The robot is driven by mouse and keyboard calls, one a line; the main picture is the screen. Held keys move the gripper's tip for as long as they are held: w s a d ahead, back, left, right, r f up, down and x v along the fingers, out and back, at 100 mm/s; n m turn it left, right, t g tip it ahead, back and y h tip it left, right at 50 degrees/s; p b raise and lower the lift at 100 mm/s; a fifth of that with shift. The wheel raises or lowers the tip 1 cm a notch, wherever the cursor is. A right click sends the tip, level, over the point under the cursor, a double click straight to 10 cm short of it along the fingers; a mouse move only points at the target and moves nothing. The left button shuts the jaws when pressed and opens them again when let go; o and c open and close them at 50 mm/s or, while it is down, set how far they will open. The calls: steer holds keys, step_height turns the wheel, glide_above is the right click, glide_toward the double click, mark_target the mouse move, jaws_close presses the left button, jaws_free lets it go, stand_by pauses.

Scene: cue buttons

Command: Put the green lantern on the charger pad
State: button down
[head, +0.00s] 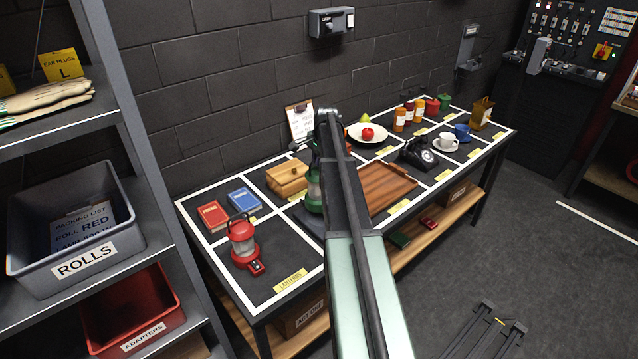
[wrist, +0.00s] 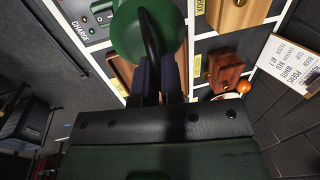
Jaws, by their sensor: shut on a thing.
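The green lantern (head: 314,185) shows beside my arm in the head view, partly hidden by it. In the wrist view its round green top (wrist: 126,42) and black handle lie close below me. My gripper (wrist: 155,62) is shut on the lantern, with its two dark fingers at the handle. A dark flat pad (head: 307,219) lies under the lantern area in the head view; it looks like the charger pad. My arm covers much of it, and I cannot tell whether the lantern touches it. The wrist view shows part of a grey panel by a "CHARGE" label (wrist: 80,34).
A red lantern (head: 243,240) stands at the table's near left corner. Red and blue books (head: 244,200), a wooden box (head: 287,178), a brown tray (head: 388,186) and a black telephone (head: 418,154) are close around. A clipboard (head: 300,122) leans at the wall.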

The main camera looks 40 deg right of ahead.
step_height(320, 180, down, 4)
steer(key=b, duration=0.4)
steer(key=shift+f, duration=0.25)
steer(key=shift+r, duration=0.25)
steer(key=shift+f, duration=0.15)
steer(key=c, duration=1.3)
jaws_free()
steer(key=shift+o, duration=0.2)
step_height(320, 180, up, 12)
steer(key=s+p, duration=0.2)
steer(key=p, duration=0.9)
steer(key=shift+s+p, duration=0.2)
steer(key=shift+p, duration=0.2)
